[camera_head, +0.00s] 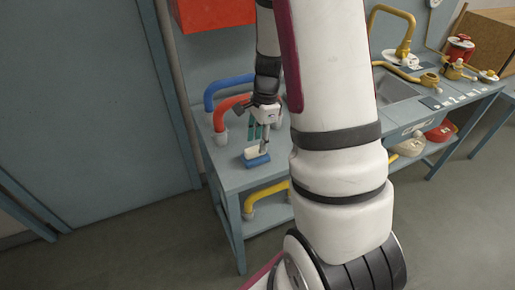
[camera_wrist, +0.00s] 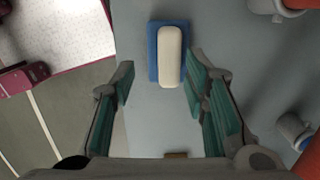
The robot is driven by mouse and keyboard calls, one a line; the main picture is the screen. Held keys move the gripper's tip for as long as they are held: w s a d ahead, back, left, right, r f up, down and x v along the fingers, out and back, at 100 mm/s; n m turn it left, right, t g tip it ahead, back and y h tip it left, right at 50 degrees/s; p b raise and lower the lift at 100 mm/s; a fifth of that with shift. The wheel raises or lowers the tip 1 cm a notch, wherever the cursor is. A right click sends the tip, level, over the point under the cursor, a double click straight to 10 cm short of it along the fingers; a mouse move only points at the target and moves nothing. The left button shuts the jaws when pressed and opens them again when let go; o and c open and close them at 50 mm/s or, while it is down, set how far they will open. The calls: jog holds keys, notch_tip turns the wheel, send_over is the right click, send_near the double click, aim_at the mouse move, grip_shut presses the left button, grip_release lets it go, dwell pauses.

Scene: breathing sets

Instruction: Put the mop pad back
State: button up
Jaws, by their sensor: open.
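The mop pad, a small blue block with a white rounded top, lies on the grey-blue bench top near its front edge, and I take it to be the blue and white piece (camera_head: 257,161) in the head view. In the wrist view the pad (camera_wrist: 153,50) is at the top centre, its long side running up the picture. My gripper (camera_head: 262,140) is open and points down just above and behind the pad. In the wrist view my gripper (camera_wrist: 159,72) has its green-padded fingers apart, one to each side of the pad's near end, with nothing held.
Blue (camera_head: 229,88) and red (camera_head: 222,113) arched pipes stand on the bench (camera_head: 228,175) beside my gripper. A yellow pipe (camera_head: 262,193) is on the shelf below. A sink (camera_head: 393,88) with a yellow tap and several pots is at the right. My arm hides the bench's middle.

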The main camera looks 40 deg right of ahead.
jog(key=s+a+r+n, duration=0.1)
jog(key=a+r+n, duration=0.3)
jog(key=r, duration=0.9)
jog(key=s+a+r+n+t+h, duration=0.1)
jog(key=s+a+r+n+t, duration=0.3)
jog(key=s+a+r+n, duration=0.7)
jog(key=s+a+n, duration=0.3)
jog(key=s+n, duration=0.1)
jog(key=n, duration=0.2)
jog(key=shift+s+a+r+t, duration=0.15)
jog(key=shift+r+t, duration=0.15)
